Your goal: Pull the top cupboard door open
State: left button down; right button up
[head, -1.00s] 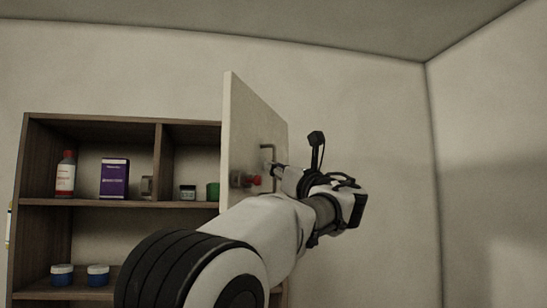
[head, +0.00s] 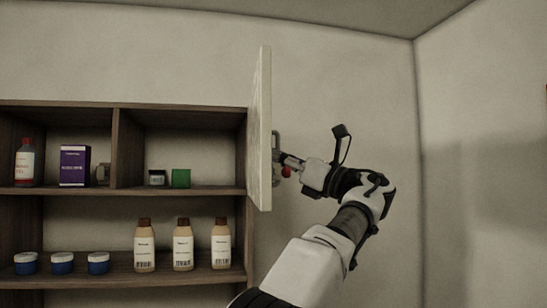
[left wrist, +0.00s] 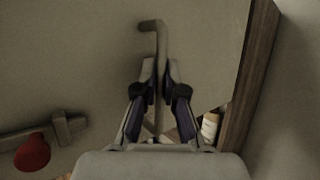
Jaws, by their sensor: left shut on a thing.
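The top cupboard door (head: 260,125) is a pale panel that stands swung out from the right side of the upper shelf, nearly edge-on in the head view. Its grey bar handle (head: 276,142) is on the outer face, to the right. My left gripper (head: 284,161) is at that face, shut on the handle. In the left wrist view, the fingers (left wrist: 160,78) close around the handle's bar (left wrist: 153,26). A latch with a red knob (left wrist: 32,153) shows at lower left there; the knob also shows below the gripper in the head view (head: 286,171). My right gripper is not in view.
The open upper shelf holds a red-capped bottle (head: 25,162), a purple box (head: 75,166) and a green block (head: 181,178). The shelf below holds tan bottles (head: 183,245) and blue jars (head: 62,263). Bare wall (head: 350,90) lies right of the door.

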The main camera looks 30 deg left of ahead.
pick_arm(q)
jog(key=shift+s+a+r, duration=0.1)
jog(key=shift+s+a, duration=0.05)
jog(key=c, duration=1.5)
grip_release()
